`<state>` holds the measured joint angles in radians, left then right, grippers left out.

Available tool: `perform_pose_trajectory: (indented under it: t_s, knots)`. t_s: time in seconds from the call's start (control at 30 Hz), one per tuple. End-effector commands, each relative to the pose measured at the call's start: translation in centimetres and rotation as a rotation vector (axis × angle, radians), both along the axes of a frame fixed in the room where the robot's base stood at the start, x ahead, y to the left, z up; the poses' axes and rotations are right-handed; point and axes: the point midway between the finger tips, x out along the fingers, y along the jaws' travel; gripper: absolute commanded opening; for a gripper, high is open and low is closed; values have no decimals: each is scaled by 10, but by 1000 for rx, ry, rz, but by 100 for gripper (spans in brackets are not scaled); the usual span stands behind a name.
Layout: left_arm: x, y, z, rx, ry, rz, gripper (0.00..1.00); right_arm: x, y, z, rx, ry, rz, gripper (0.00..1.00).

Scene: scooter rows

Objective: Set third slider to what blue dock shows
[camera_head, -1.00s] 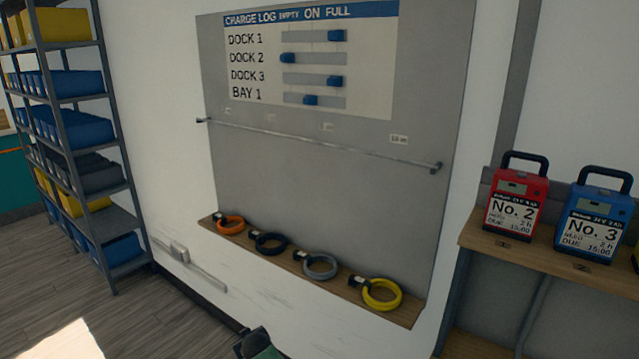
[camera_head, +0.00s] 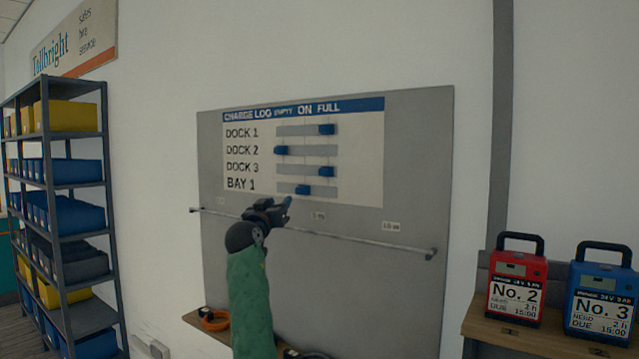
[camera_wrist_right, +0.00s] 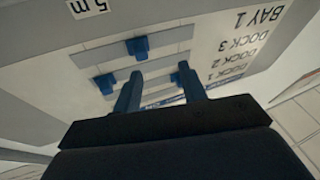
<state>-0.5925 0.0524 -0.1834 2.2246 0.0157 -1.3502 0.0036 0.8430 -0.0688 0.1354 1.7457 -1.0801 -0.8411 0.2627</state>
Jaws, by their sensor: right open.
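The charge log board (camera_head: 370,150) hangs on the grey panel, with rows Dock 1, Dock 2, Dock 3 and Bay 1. The third slider's blue knob (camera_head: 326,171), in the Dock 3 row, sits right of centre, towards FULL. The Dock 2 knob (camera_head: 281,150) is at the EMPTY end. A blue unit (camera_head: 601,285) marked No. 3 stands at the right; its small display is unreadable. My right gripper (camera_head: 288,203) is just below the Bay 1 row, empty. In the wrist view its open fingers (camera_wrist_right: 158,85) point at the board, seen upside down. My left gripper is out of view.
A horizontal rail (camera_head: 340,238) crosses the panel below the board, behind my right arm. A red unit (camera_head: 516,280) marked No. 2 stands beside the blue one on a wooden shelf (camera_head: 480,322). A rack of bins (camera_head: 60,215) stands at the left.

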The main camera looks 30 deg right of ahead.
Motion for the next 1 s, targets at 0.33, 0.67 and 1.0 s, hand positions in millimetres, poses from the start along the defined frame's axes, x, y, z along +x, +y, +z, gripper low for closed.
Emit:
perform_pose_trajectory:
  t_s: [0.33, 0.67, 1.0]
  knots:
    - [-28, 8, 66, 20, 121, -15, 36, -78, -37, 51, -18, -177, -253, 42]
    - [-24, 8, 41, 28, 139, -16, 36, -75, -53, 60, -16, -188, -263, 42]
    - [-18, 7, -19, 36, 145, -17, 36, -63, -81, 74, -16, -188, -260, 42]
